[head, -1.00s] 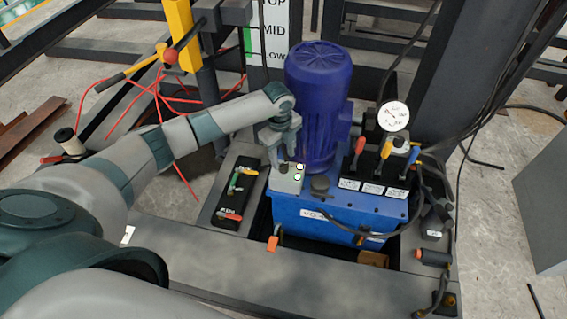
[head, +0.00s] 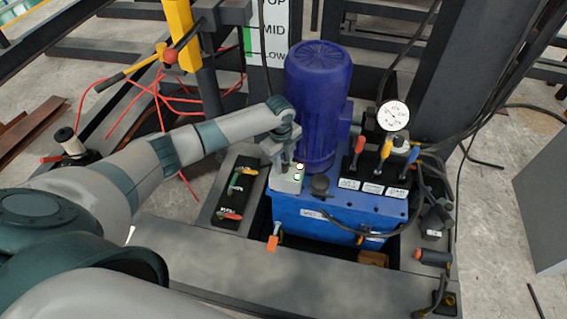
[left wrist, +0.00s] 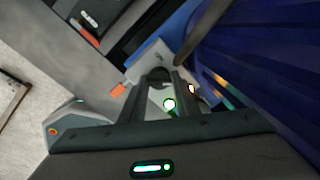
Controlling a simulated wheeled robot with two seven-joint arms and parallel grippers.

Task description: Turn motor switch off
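The motor switch box (head: 287,181) is a small light-grey box on the blue power unit, beside the blue motor. The dark switch knob (left wrist: 158,74) shows between my left fingertips in the left wrist view. My left gripper (head: 283,163) points down at the box, its two fingers (left wrist: 160,88) apart on either side of the knob. Whether they touch the knob is unclear. My right gripper is not in view.
The blue motor (head: 318,100) stands close behind and right of the gripper. Several valve levers (head: 384,152) and a pressure gauge (head: 394,116) are to the right. A black panel with coloured handles (head: 237,190) lies to the left.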

